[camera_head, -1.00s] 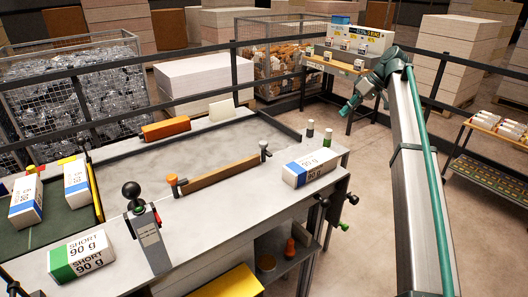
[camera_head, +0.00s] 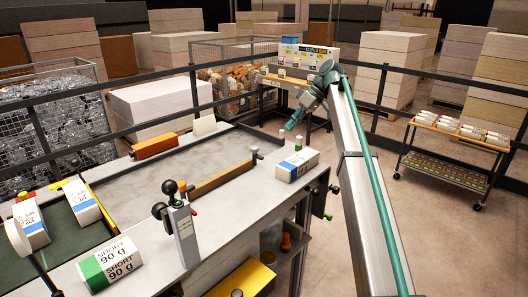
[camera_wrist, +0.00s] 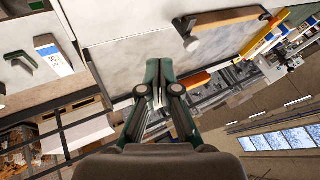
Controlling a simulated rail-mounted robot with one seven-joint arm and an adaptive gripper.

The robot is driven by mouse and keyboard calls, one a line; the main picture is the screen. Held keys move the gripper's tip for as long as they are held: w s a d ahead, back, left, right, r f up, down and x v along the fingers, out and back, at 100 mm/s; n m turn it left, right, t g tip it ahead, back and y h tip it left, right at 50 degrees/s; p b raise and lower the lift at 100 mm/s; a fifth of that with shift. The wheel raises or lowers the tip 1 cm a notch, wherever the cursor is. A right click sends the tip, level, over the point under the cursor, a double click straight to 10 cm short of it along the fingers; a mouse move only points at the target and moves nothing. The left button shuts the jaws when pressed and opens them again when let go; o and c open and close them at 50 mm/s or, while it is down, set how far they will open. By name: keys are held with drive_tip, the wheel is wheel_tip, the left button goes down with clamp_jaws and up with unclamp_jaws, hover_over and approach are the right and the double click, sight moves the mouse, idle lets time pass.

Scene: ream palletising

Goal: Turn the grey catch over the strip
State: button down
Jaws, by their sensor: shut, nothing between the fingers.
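The brown wooden strip (camera_head: 225,177) lies along the near side of the grey bench bed. A small grey piece, likely the grey catch (camera_head: 254,153), stands at its right end; its turn over the strip is too small to tell. My gripper (camera_head: 291,123) hangs beyond the white-and-blue ream on the bench, apart from strip and catch. In the wrist view its fingers (camera_wrist: 158,66) are together and empty.
The white-and-blue ream (camera_head: 297,165) lies at the bench's right end. A black ball-topped lever (camera_head: 171,188) stands at the near edge and hides the strip's left end. An orange block (camera_head: 154,145) sits at the far edge. The grey bed (camera_head: 185,164) is clear.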

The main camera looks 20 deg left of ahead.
sight(257, 157)
drive_tip(key=p+x, duration=0.3)
drive_tip(key=x, duration=0.6)
drive_tip(key=shift+s+a+f, duration=0.15)
drive_tip(key=shift+s+a, duration=0.05)
drive_tip(key=shift+s, duration=0.1)
drive_tip(key=s+p, duration=0.1)
drive_tip(key=s+a, duration=0.1)
drive_tip(key=s, duration=0.1)
drive_tip(key=shift+a+f+p, duration=0.1)
drive_tip(key=shift+p, duration=0.3)
drive_tip(key=shift+s+a+f, duration=0.15)
drive_tip(key=shift+s+a, duration=0.1)
drive_tip(key=shift+s, duration=0.15)
